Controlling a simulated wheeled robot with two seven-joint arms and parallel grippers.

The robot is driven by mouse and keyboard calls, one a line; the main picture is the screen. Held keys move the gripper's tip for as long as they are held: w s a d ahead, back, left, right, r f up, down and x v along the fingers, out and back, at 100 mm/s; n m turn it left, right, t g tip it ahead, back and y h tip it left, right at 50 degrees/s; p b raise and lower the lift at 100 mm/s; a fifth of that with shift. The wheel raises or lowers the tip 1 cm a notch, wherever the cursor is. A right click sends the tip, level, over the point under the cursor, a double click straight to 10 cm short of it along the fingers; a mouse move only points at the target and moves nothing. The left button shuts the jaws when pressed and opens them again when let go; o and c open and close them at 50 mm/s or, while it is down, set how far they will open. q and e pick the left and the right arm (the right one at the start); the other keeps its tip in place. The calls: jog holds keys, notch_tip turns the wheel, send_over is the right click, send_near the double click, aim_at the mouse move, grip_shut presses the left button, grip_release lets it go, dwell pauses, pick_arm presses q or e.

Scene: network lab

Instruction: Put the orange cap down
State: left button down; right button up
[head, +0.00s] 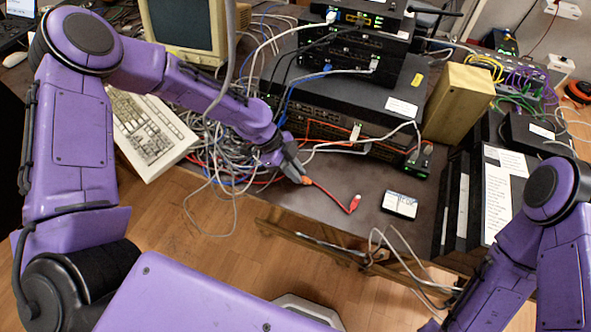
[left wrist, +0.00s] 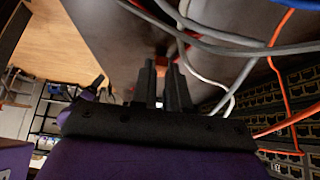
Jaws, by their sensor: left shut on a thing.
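My left gripper (head: 298,171) reaches in over the front part of the dark table and is shut on a small orange piece (head: 306,180), which I take to be the orange cap. Only a bit of it shows at the fingertips; the fingers hide the rest. A red-orange cable (head: 330,192) runs from beside it to a red plug (head: 354,203) near the table's front edge. In the left wrist view the two dark fingers (left wrist: 162,68) stand close together, with a little orange between their tips. I cannot tell whether the cap touches the table. My right gripper is out of view.
A tangle of grey and blue cables (head: 230,150) lies left of the gripper, beside a keyboard (head: 150,135). Stacked network gear (head: 335,90) stands behind. A black-and-white box (head: 400,204) lies to the right. Bare tabletop (head: 345,175) lies between the gripper and this box.

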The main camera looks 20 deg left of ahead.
pick_arm(q)
jog(key=shift+f, duration=0.25)
jog(key=c, duration=1.5)
grip_release()
jog(key=shift+f, duration=0.1)
jog(key=shift+c, duration=0.2)
jog(key=o, duration=0.4)
jog(key=shift+w, duration=0.1)
jog(key=shift+r, duration=0.5)
jog(key=v, duration=1.2)
